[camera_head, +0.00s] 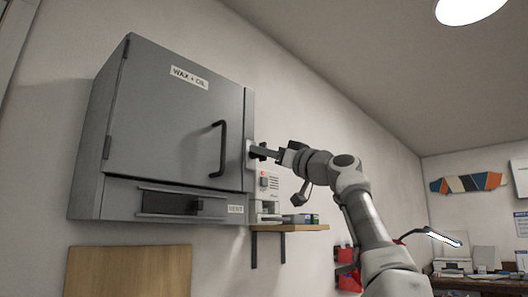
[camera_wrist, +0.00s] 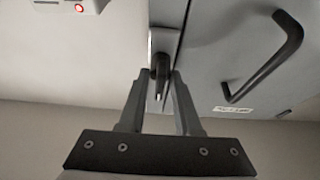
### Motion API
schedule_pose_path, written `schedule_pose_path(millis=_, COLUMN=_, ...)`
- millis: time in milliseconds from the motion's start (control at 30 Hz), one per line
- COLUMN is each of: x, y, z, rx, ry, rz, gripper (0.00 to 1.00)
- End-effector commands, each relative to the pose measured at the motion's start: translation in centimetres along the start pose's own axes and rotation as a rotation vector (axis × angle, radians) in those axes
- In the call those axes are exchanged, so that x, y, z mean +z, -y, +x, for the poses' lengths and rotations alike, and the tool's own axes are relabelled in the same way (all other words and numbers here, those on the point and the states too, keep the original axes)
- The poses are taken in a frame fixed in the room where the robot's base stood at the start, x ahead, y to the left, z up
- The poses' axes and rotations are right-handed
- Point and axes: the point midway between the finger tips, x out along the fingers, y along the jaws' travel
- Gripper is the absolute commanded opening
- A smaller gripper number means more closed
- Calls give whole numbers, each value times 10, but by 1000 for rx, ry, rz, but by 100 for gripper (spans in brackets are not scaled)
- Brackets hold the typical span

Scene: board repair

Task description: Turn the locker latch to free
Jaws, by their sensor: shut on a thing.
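The locker (camera_head: 165,130) is a grey wall cabinet labelled "WAX + OIL", with its door shut. The latch (camera_head: 256,151) is a small dark lever on a light plate at the locker's right edge. In the wrist view the latch (camera_wrist: 160,64) lies between my fingertips, its dark knob in front of the plate (camera_wrist: 163,40). My gripper (camera_head: 269,153) reaches it from the right, and is shut on the latch; its two fingers (camera_wrist: 158,78) sit on either side. The fingers partly hide the latch, and its exact turn angle is hard to tell.
A black door handle (camera_head: 220,148) stands out left of the latch. Below the locker door is a vent panel (camera_head: 170,203). A small wooden shelf (camera_head: 290,228) with a white device (camera_head: 267,190) is just below my gripper. A desk (camera_head: 480,284) stands far right.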

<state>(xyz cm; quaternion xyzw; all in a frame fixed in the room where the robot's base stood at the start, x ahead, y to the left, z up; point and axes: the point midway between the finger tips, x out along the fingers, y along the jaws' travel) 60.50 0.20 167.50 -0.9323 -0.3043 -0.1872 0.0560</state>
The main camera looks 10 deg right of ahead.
Motion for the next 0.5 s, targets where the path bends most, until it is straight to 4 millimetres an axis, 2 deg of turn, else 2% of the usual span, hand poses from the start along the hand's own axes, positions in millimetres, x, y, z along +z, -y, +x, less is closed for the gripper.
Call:
schedule_pose_path(millis=467, x=1, y=0, z=0, rx=-2, ry=2, rz=-6, gripper=0)
schedule_pose_path(millis=500, x=1, y=0, z=0, rx=-2, ry=2, rz=-6, gripper=38)
